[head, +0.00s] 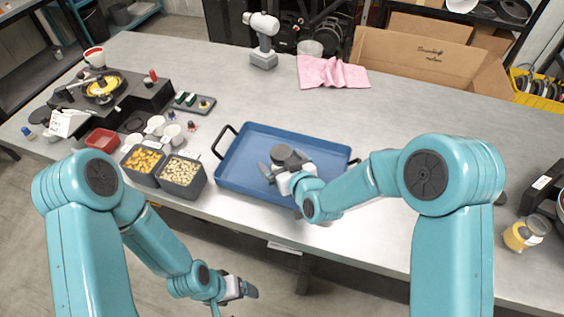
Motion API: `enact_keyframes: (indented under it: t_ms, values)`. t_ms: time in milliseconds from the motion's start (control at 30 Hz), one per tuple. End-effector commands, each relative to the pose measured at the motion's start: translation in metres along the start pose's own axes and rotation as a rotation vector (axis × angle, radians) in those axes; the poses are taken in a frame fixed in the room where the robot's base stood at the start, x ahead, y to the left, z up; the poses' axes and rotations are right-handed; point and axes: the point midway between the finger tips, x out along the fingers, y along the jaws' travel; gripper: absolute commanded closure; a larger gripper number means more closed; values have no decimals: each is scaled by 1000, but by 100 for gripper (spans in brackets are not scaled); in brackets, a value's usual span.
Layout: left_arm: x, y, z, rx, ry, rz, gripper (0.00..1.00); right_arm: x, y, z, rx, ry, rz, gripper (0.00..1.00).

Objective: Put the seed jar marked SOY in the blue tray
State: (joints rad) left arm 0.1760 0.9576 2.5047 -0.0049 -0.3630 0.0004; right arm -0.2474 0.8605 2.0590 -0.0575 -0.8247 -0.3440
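The blue tray (240,148) lies on the grey table in the middle of the head view, with black handles at its ends. A round dark grey lid (281,153), apparently of a jar, shows inside the tray; the jar's body and any label are hidden behind my gripper. My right gripper (283,165) is over the tray, beside the lid. Its dark fingers look spread wider than the lid, so it appears open. My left gripper (249,290) hangs low in front of the table, away from the objects; its finger gap is not clear. No SOY marking is readable.
Bins of yellow pieces (143,160) and pale seeds (181,172) stand left of the tray. A jar with yellow contents (526,233) stands at the far right. A pink cloth (332,73) and a grey handheld device (263,42) are at the back.

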Motion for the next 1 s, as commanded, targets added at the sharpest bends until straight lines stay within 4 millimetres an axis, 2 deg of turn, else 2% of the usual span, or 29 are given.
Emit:
enact_keyframes:
  t_ms: [233,267,700,833,1000]
  values:
    - [-8,3,0,0,0,0,13,-3,0,-6,0,0,0,1]
    - [-3,1,0,0,1,0,13,-6,0,-3,0,0,0,1]
    - [18,-6,0,0,0,0,13,-101,0,-3,-1,3,1,1]
    - [19,-7,0,0,0,0,13,-116,0,-3,-1,1,0,1]
    - [19,-7,0,0,0,0,13,-122,0,-3,-1,-1,0,1]
